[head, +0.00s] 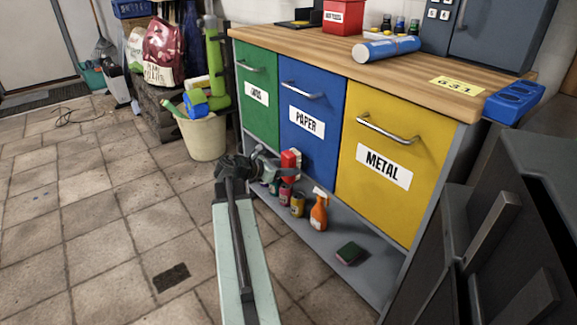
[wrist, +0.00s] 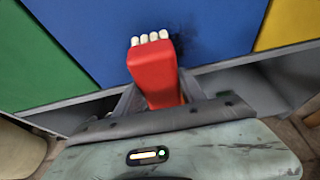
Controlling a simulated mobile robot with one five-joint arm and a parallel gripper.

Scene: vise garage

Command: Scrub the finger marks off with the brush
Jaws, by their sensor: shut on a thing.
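A red brush (wrist: 155,75) with pale bristles is held in my gripper (head: 275,167), whose jaws are shut around its handle. In the wrist view the bristles point up the picture, in front of the blue paper drawer (wrist: 90,30). A dark smudge (wrist: 207,38) shows on the blue front, just right of the bristles. I cannot tell whether the bristles touch the drawer. In the head view the brush (head: 289,160) is at the lower part of the blue drawer (head: 310,90), and the smudge cannot be made out there.
The green drawer (head: 257,95) is left of the blue one and the yellow metal drawer (head: 385,195) right. A lower shelf (head: 325,230) holds an orange spray bottle (head: 318,212), cans and a sponge (head: 350,253). A bucket (head: 203,137) stands at left. The tiled floor left is mostly clear.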

